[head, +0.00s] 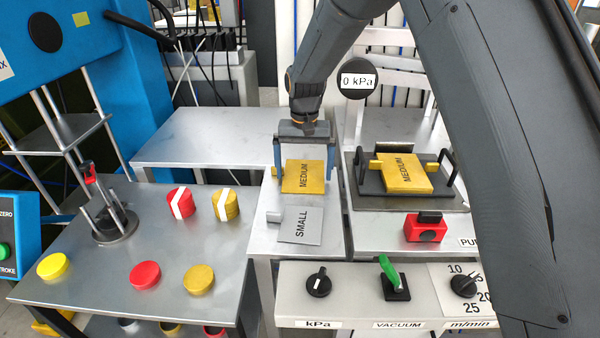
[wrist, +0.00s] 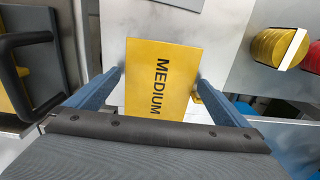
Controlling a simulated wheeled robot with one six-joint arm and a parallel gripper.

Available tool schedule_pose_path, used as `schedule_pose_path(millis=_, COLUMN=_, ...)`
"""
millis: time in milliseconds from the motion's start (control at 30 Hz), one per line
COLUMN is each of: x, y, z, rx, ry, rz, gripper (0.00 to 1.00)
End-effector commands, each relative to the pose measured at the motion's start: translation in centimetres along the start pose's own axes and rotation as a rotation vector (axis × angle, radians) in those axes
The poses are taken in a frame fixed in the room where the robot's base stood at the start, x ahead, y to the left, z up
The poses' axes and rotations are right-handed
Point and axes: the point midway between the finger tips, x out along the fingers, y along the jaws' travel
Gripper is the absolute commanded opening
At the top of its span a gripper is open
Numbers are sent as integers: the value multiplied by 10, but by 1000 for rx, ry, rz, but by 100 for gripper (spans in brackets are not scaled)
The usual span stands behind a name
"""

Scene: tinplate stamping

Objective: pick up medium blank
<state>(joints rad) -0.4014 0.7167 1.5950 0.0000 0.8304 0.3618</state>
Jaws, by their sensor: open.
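The medium blank (head: 301,180) is a flat yellow plate with black MEDIUM lettering, on the narrow middle table. It also fills the middle of the wrist view (wrist: 160,85), between my blue fingers. My gripper (head: 305,165) is open, with one finger on each side of the plate; in the wrist view my gripper (wrist: 158,88) shows a small gap to the plate. I cannot tell the exact height of the fingertips over the table. A second yellow piece marked MEDIUM (head: 403,172) sits in a black fixture to the right.
A grey plate marked SMALL (head: 300,225) lies just in front of the medium blank. The black fixture (head: 372,185) has raised handles. A red block (head: 426,228) and a control panel (head: 345,308) stand nearer. The grey table (head: 215,145) at back left is clear.

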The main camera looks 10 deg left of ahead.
Motion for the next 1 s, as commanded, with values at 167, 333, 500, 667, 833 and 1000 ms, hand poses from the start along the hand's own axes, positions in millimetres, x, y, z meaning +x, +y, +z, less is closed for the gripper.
schedule_pose_path(millis=167, x=6, y=-1, z=0, rx=-2, ry=1, rz=0, gripper=100)
schedule_pose_path(millis=333, x=6, y=-1, z=1, rx=-3, ry=1, rz=0, gripper=93)
schedule_pose_path(millis=500, x=6, y=-1, z=0, rx=-3, ry=1, rz=0, gripper=71)
schedule_pose_path(millis=667, x=5, y=-1, z=0, rx=-2, ry=1, rz=0, gripper=71)
schedule_pose_path(millis=833, x=-5, y=-2, z=-1, rx=-3, ry=4, rz=-1, gripper=71)
schedule_pose_path(millis=1000, x=-35, y=-2, z=-1, rx=-3, ry=5, rz=-2, gripper=71)
